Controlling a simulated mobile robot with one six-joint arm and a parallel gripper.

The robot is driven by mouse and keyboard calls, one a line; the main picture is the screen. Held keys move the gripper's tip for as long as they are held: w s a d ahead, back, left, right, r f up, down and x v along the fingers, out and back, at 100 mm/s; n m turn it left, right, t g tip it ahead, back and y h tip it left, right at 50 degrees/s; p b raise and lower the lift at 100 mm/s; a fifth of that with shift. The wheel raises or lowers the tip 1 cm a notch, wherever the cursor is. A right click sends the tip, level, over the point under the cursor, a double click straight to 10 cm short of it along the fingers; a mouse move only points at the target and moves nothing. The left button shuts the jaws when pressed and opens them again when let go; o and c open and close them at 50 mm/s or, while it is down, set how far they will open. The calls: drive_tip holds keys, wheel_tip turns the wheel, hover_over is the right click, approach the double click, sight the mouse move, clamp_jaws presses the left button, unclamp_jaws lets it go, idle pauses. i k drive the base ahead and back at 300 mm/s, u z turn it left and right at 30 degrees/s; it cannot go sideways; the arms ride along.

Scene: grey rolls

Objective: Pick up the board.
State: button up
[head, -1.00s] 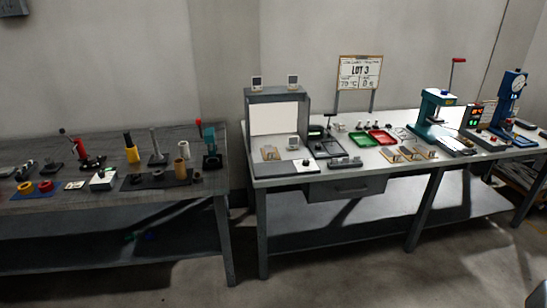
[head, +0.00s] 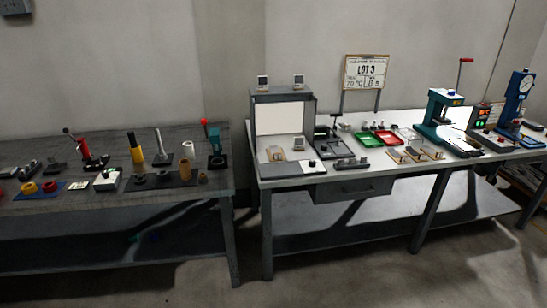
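Small tan plates lie flat on the same bench: one (head: 275,154) inside the grey booth and several (head: 417,154) near the front edge. I cannot tell from the picture which of these is the board meant. My gripper is not in view.
The right bench (head: 352,178) carries a grey booth (head: 283,96), a green tray (head: 367,139), a red tray (head: 388,137), a teal press (head: 440,112) and a blue gauge stand (head: 518,95). The left bench (head: 110,206) is crowded with tools. Floor shows in front.

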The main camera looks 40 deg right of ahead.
sight(276, 153)
drive_tip(key=z, duration=0.1)
drive_tip(key=i, duration=1)
drive_tip(key=u, duration=0.05)
